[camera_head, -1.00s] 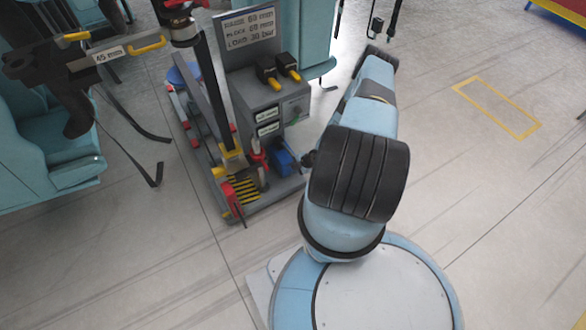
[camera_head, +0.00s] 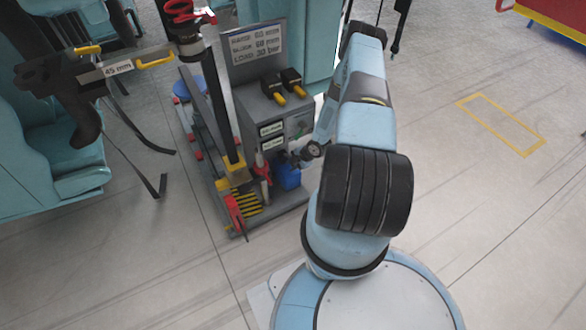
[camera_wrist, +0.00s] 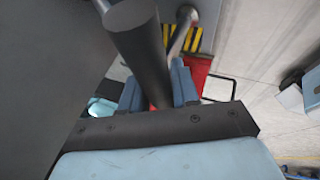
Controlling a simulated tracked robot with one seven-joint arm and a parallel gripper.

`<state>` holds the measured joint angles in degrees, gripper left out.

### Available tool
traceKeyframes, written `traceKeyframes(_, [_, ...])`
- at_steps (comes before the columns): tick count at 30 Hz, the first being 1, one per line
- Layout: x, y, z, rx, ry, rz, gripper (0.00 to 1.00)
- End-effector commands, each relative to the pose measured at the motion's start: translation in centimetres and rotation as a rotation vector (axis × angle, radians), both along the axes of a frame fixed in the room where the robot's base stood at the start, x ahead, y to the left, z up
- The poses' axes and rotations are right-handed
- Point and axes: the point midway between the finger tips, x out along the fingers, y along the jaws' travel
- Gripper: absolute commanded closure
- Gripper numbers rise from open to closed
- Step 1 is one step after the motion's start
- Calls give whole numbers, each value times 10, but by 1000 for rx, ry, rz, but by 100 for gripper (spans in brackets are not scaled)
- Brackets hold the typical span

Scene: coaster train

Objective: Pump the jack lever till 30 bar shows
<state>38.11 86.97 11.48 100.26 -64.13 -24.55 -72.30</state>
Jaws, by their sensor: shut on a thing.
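The dark jack lever (camera_wrist: 142,45) runs down between the two blue fingers of my gripper (camera_wrist: 157,88) in the wrist view. The fingers are shut on it. In the head view my forearm and wrist reach down to the right side of the grey jack unit (camera_head: 262,118); the fingers and their hold cannot be made out there. The sign (camera_head: 254,46) on the unit shows a load line of 30 bar. Two small plates (camera_head: 271,129) are on its front, their text unreadable. I cannot read any live pressure value.
Red handles (camera_head: 235,212) and a yellow-black striped patch (camera_head: 246,196) are at the unit's base. A dark post (camera_head: 219,100) stands beside it. A bar tagged 45 mm (camera_head: 118,68) and teal seats (camera_head: 45,150) are at the left.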

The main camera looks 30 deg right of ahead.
Motion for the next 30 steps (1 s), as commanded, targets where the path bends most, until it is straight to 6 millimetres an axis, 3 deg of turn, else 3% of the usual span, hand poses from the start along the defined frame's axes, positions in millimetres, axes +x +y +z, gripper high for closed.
traceKeyframes(4, [1, -1, 1, -2, -3, -1, 100])
traceKeyframes(5, [1, -1, 1, -2, -3, -1, 68])
traceKeyframes(11, [1, -1, 0, -1, -2, 0, 49])
traceKeyframes(22, [-2, -4, 6, -1, -2, 0, 49])
traceKeyframes(30, [-18, -21, 42, -1, -2, -2, 49])
